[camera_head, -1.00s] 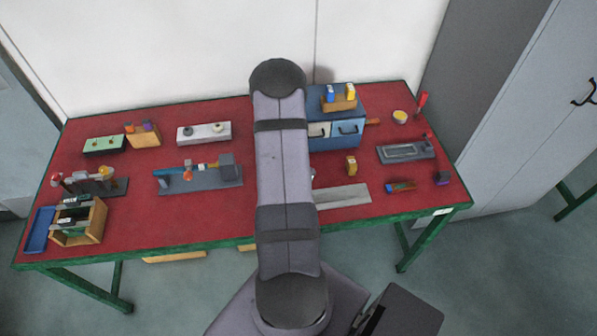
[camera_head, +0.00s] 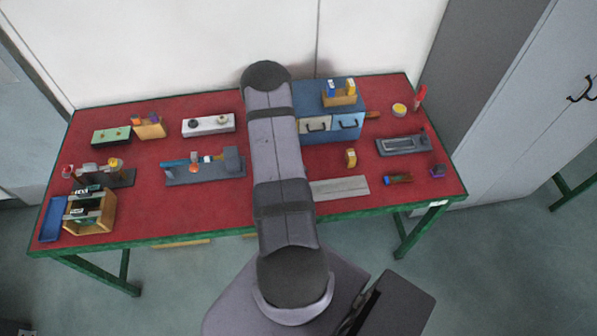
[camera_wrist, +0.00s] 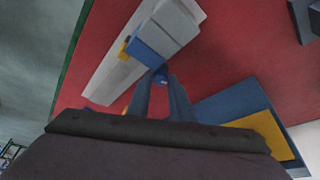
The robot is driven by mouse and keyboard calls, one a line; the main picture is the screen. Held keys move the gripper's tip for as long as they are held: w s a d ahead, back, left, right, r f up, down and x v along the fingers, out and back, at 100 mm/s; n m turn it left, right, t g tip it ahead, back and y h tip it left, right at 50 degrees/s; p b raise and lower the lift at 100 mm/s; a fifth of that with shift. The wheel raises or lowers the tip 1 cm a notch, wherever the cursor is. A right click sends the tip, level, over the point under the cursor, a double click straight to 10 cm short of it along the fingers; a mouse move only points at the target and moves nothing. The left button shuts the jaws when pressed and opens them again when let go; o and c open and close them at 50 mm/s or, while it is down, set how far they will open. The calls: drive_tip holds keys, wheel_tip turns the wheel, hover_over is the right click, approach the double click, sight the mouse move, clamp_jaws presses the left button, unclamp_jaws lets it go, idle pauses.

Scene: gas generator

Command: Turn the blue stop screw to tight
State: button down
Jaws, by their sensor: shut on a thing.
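In the wrist view, the two dark fingers of my gripper (camera_wrist: 163,80) are close together, shut on the small blue stop screw (camera_wrist: 162,78). Only a bit of blue shows between the fingertips. The screw is beside a grey fixture with a blue block (camera_wrist: 155,44) and a small yellow part (camera_wrist: 125,47), on a long light-grey plate (camera_wrist: 112,82). Whether the screw is tight cannot be seen. In the head view, my arm hides the gripper and the screw; the right part of the grey plate (camera_head: 340,188) shows beside the arm.
A blue cabinet (camera_head: 350,122) with a wooden block on top (camera_head: 340,99) stands right behind my arm; its blue top (camera_wrist: 225,100) is close to my fingers in the wrist view. Several other fixtures crowd the left of the red table.

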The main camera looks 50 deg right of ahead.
drive_tip(key=c, duration=1.6)
unclamp_jaws()
drive_tip(key=shift+o, duration=0.2)
drive_tip(key=shift+r, duration=0.1)
drive_tip(key=shift+v, duration=3.6)
